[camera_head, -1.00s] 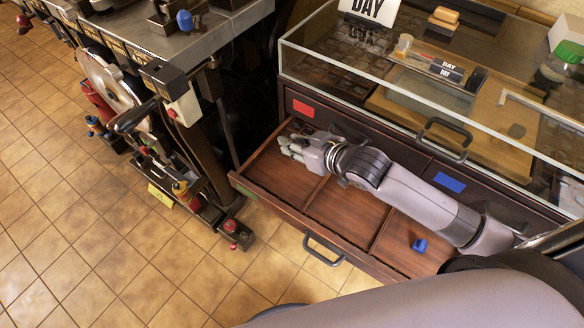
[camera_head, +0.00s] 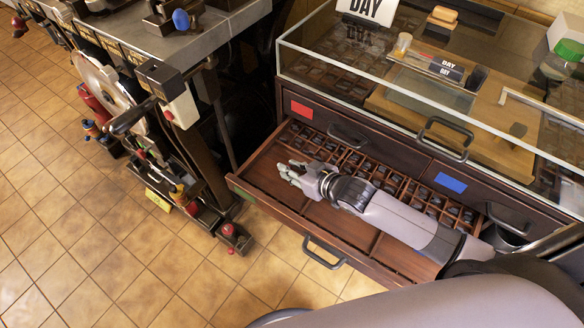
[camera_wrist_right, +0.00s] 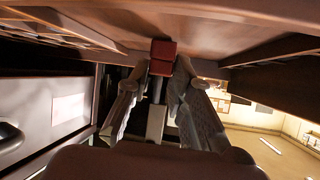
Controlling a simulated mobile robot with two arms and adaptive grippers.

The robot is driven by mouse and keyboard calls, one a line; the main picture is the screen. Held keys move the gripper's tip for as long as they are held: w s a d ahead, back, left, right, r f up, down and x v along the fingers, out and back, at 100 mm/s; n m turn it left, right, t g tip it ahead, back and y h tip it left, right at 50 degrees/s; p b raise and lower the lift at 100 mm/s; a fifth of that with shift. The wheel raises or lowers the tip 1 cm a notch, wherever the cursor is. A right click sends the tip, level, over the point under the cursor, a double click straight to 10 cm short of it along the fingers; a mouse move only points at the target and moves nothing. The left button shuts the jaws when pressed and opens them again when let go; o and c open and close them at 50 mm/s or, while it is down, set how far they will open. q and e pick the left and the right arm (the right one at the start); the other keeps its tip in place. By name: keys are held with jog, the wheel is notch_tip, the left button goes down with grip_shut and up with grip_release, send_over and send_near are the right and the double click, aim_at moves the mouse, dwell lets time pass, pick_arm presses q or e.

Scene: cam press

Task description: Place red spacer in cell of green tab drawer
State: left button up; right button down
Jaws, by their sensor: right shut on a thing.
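The open wooden drawer (camera_head: 263,205) has a small green tab (camera_head: 248,197) at its left front corner. Its front part has wide bare compartments, and several small cells (camera_head: 388,178) with dark pieces line the back. My right gripper (camera_head: 290,172) is low over the drawer's left part, fingers pointing left. In the right wrist view the red spacer (camera_wrist_right: 163,56) is at the fingertips of my right gripper (camera_wrist_right: 158,82), shut on it, close to brown wood. Whether it touches the wood I cannot tell. The spacer is not discernible in the head view. My left gripper is out of view.
A glass display case (camera_head: 420,95) stands above the drawer. Closed drawer fronts carry a red label (camera_head: 302,109) and a blue label (camera_head: 450,182). A machine with a wheel (camera_head: 105,85) stands to the left. Tiled floor (camera_head: 120,270) is open in front.

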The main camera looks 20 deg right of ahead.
jog(key=shift+f, duration=0.15)
jog(key=c, duration=1.4)
grip_release()
jog(key=shift+r, duration=0.25)
jog(key=p+v, duration=0.1)
jog(key=v, duration=1.1)
